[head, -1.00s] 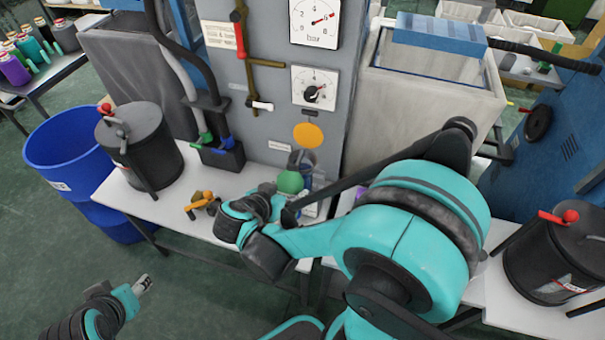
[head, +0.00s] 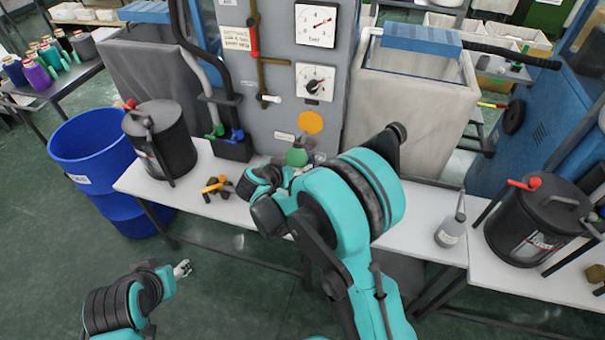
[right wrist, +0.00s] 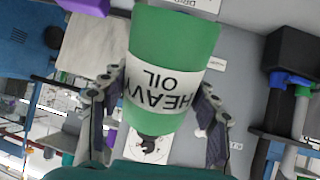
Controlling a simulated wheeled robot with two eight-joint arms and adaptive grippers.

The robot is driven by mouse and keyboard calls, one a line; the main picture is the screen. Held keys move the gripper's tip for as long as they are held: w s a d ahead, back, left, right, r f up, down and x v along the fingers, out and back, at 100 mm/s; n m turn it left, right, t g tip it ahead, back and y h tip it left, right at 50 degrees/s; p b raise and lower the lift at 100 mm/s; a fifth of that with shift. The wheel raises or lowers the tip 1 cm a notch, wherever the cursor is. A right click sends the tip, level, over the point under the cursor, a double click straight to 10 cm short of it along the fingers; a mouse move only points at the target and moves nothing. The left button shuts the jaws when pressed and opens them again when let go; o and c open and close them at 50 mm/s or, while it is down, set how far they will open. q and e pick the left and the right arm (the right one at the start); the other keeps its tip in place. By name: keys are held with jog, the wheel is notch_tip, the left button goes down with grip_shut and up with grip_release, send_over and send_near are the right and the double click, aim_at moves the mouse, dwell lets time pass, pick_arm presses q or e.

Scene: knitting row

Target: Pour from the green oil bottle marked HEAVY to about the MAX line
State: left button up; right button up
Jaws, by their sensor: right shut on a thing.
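The green bottle (head: 297,157) shows in the head view in front of the grey machine, just below the orange disc, partly hidden by my right arm. In the right wrist view it is large, and the bottle's label (right wrist: 165,88) reads HEAVY OIL, upside down. My right gripper (right wrist: 160,112) is shut on the bottle, one finger on each side. The bottle's tilt and any flow are hard to tell. I cannot make out a MAX line. My left gripper (head: 183,269) is low at the left, over the floor, away from the table; its fingers are too small to judge.
A grey spouted bottle (head: 451,232) stands on the white table at the right. Black lidded cans stand at left (head: 163,145) and right (head: 540,225). Orange and dark fittings (head: 217,187) lie on the table. A blue bin (head: 95,150) stands at the left. Gauges are on the machine (head: 270,75).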

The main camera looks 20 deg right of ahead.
aim_at(292, 158)
jog(key=s+t+h+b, duration=0.1)
jog(key=b, duration=0.1)
jog(key=s+a+t+h+b, duration=0.1)
jog(key=b, duration=0.1)
jog(key=s+a+r+t+h+b, duration=0.1)
jog(key=t+b, duration=0.1)
jog(key=shift+s+a+r+m, duration=0.1)
jog(key=shift+s+a+m, duration=0.1)
jog(key=shift+m, duration=0.1)
jog(key=shift+s+a+r+t+h, duration=0.35)
jog(key=shift+s+r+t+h, duration=0.2)
jog(key=shift+r+t+h, duration=0.05)
